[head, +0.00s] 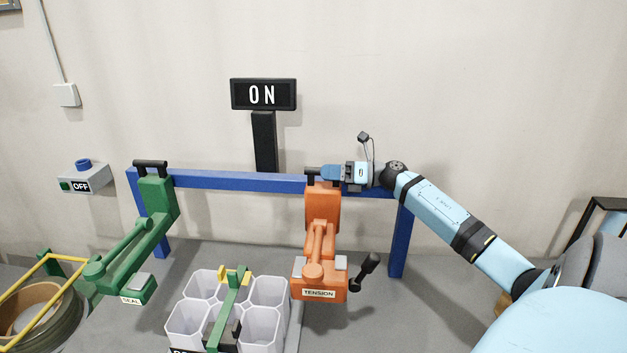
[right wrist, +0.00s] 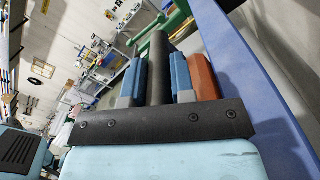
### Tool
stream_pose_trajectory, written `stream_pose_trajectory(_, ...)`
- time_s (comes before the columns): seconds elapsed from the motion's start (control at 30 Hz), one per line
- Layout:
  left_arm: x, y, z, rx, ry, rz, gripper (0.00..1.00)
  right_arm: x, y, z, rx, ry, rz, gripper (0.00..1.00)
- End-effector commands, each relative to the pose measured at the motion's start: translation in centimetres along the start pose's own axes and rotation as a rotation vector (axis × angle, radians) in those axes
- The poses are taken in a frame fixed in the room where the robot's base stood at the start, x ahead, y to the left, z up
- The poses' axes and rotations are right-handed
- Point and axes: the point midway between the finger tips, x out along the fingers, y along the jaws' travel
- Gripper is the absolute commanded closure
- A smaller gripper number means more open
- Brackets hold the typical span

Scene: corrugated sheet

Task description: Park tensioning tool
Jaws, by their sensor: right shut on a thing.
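The orange tensioning tool (head: 322,215), labelled TENSION, is upright in front of the right part of the blue rail (head: 240,181). A black lever sticks out at its lower right. My right gripper (head: 316,172) is shut on the black handle at the tool's top, at about rail height. In the right wrist view, the two blue fingers (right wrist: 158,78) lie on both sides of the dark handle bar (right wrist: 160,58), with the tool's orange body beside them. I cannot tell whether the tool hangs on the rail or is carried by my gripper. My left gripper is not in view.
A green SEAL tool (head: 150,215) is at the rail's left end. White bins (head: 262,328) with a green and yellow tool stand below, left of the orange tool. A black ON sign (head: 263,94) stands behind the rail. A grey OFF box (head: 84,178) is at left.

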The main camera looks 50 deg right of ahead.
Motion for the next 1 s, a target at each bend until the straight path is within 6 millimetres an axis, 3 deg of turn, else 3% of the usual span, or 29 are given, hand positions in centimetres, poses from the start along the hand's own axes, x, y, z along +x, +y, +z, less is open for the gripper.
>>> stream_pose_trajectory(0.2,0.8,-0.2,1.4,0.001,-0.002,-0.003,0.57,-3.5,-0.2,-0.2,0.001,0.0,-0.002,1.0)
stream_pose_trajectory(0.33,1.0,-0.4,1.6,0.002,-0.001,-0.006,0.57,-4.7,-0.1,-0.1,0.002,-0.002,-0.001,1.0)
stream_pose_trajectory(0.8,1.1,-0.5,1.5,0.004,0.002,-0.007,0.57,-5.4,0.0,0.1,0.001,-0.002,-0.001,1.0)
stream_pose_trajectory(0.83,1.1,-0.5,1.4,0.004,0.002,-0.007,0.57,-5.4,0.0,0.1,0.001,-0.002,-0.001,0.7)
stream_pose_trajectory(1.0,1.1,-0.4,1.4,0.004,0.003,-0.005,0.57,-5.4,0.0,0.1,0.001,-0.002,0.0,0.67)
